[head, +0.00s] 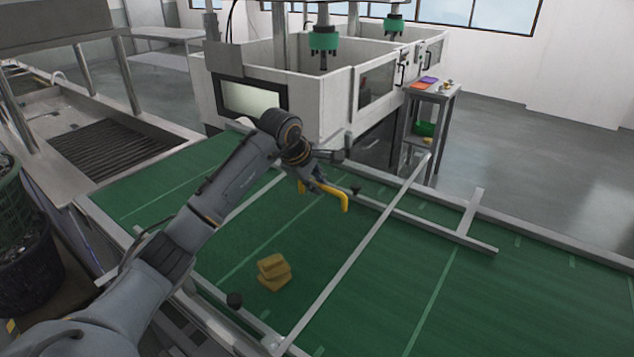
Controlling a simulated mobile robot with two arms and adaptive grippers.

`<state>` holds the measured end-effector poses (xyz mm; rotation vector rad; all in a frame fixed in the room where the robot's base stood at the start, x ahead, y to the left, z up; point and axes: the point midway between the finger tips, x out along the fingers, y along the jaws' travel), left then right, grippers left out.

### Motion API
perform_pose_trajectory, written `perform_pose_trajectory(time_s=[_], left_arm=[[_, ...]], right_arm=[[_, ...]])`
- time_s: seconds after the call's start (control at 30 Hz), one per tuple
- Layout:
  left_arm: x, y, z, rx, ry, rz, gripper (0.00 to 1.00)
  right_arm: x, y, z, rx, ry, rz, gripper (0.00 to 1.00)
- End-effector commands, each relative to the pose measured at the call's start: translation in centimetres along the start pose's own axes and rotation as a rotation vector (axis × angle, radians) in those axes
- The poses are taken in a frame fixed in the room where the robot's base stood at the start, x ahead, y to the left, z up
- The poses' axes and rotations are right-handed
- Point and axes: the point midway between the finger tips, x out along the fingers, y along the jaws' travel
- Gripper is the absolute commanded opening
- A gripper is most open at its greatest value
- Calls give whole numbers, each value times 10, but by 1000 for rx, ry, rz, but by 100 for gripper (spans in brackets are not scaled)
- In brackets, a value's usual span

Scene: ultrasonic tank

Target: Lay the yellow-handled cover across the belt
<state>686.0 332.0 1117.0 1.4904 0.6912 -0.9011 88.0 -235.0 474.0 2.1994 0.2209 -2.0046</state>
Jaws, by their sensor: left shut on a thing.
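The yellow handle (331,190) of the cover shows near the middle of the head view, above the green belt (420,300). My left gripper (306,183) is shut on the handle's left part, at the end of my arm reaching in from the lower left. Thin grey bars (362,248) run over the belt near the handle. I cannot tell for sure which of them belong to the cover, or whether it touches the belt. My arm hides part of this area. My right gripper is not in view.
Stacked tan-yellow blocks (273,272) lie on the belt below the handle. White tank enclosures (310,100) stand behind the belt. A small grey side table (436,95) stands to their right. A sink (95,140) is at the left. The belt's lower right is clear.

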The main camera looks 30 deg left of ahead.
Motion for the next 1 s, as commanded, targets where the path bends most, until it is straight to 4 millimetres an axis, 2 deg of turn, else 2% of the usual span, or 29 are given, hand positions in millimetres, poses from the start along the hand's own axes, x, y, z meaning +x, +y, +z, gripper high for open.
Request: perform_pose_trajectory(time_s=[0.17,1.0], left_arm=[[-3,3,0,0,0,9,0],[-9,-6,3,1,-2,9,0]], right_arm=[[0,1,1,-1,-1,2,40],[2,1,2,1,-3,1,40]])
